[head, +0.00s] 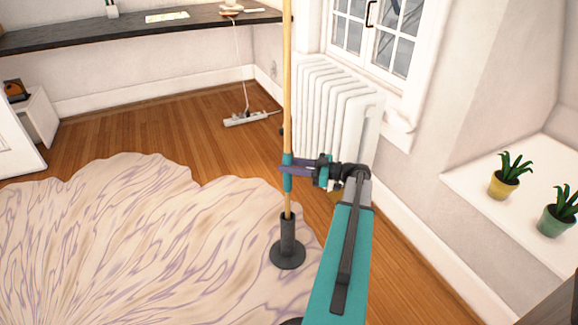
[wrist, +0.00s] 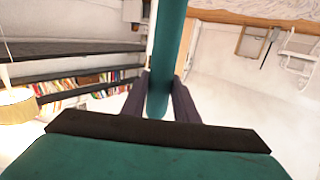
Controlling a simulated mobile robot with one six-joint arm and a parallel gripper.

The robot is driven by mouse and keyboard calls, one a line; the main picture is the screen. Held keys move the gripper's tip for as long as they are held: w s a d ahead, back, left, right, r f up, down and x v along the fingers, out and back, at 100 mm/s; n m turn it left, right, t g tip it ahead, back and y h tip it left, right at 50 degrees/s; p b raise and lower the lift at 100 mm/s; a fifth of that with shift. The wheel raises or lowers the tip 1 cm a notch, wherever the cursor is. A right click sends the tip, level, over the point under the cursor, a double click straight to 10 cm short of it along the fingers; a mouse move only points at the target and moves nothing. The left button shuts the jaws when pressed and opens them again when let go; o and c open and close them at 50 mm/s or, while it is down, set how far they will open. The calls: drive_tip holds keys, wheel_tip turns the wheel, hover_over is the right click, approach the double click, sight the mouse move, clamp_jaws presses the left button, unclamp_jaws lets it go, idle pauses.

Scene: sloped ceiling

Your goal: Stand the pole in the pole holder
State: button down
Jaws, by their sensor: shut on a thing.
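The pole (head: 287,90) is a long, pale wooden rod with a teal band. It stands close to upright in the head view, and its top runs out of the picture. My gripper (head: 288,168) is shut on the teal band. In the wrist view the teal part of the pole (wrist: 168,45) passes between my two dark fingers (wrist: 160,95). The pole holder (head: 288,254) is a dark grey tube on a round base. The pole's lower end meets the top of the tube; whether it is inside or just behind the rim, I cannot tell.
The holder stands at the right edge of a pale, wavy rug (head: 130,240) on a wooden floor. A white radiator (head: 325,110) is behind the pole. A power strip (head: 245,119) lies on the floor. Potted plants (head: 504,186) stand on a ledge at right.

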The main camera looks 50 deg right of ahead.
drive_tip(key=shift+r, duration=0.1)
drive_tip(key=c, duration=1.3)
unclamp_jaws()
drive_tip(key=p+v, duration=0.2)
drive_tip(key=v, duration=1.1)
drive_tip(key=shift+s+d, duration=0.25)
drive_tip(key=shift+s, duration=0.1)
